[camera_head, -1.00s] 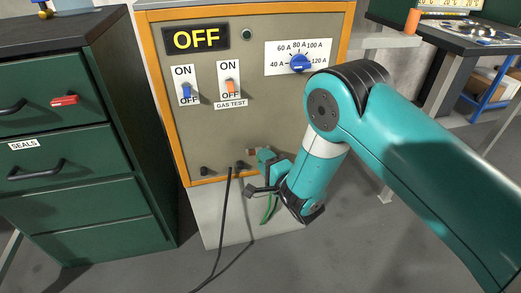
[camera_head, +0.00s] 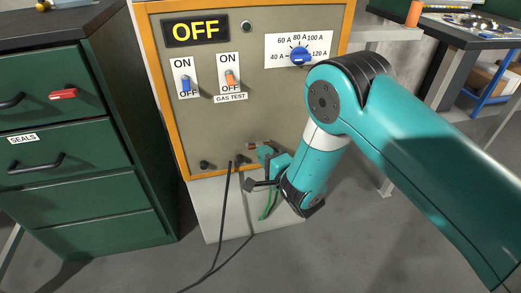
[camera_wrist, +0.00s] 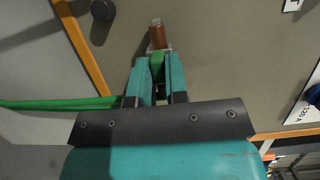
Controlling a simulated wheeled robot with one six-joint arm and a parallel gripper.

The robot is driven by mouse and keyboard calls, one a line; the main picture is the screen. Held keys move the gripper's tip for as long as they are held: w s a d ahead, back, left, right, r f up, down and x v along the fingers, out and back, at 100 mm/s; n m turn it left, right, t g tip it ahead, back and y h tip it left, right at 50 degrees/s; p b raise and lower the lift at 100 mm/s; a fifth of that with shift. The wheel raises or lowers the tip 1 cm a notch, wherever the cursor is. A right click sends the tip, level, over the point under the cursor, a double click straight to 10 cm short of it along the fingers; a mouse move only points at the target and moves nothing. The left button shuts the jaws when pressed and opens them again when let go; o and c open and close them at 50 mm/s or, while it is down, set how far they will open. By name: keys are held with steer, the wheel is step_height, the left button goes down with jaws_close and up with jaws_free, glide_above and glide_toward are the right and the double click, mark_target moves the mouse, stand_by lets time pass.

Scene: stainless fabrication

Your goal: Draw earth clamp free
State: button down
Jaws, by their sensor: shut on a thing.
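The earth clamp is a green piece with a copper-coloured end (camera_wrist: 157,38), and its copper part also shows in the head view (camera_head: 252,146) low on the machine's front. A green cable (camera_wrist: 60,103) runs off to the left from it and hangs below my gripper in the head view. My gripper (camera_wrist: 158,75) is shut on the green part, one teal finger on each side. The copper end sticks out beyond the fingertips towards the panel. I cannot tell whether its tip touches the panel.
The orange-edged machine panel (camera_head: 240,125) carries an OFF display, two switches and a dial (camera_head: 300,57). Dark sockets (camera_head: 204,164) and black cables sit at its lower edge. Green drawers (camera_head: 80,170) stand at the left, a workbench at the right.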

steer(key=shift+s+f+b, duration=0.1)
steer(key=shift+s+b, duration=0.1)
steer(key=shift+b, duration=0.15)
steer(key=shift+s+d+b, duration=0.2)
steer(key=shift+s+b, duration=0.25)
steer(key=shift+s, duration=0.1)
steer(key=shift+s+d+b, duration=0.15)
steer(key=shift+s+b, duration=0.3)
steer(key=shift+s, duration=0.05)
steer(key=shift+s+d, duration=0.3)
steer(key=shift+s, duration=0.7)
steer(key=shift+s+d, duration=0.25)
steer(key=shift+s, duration=0.7)
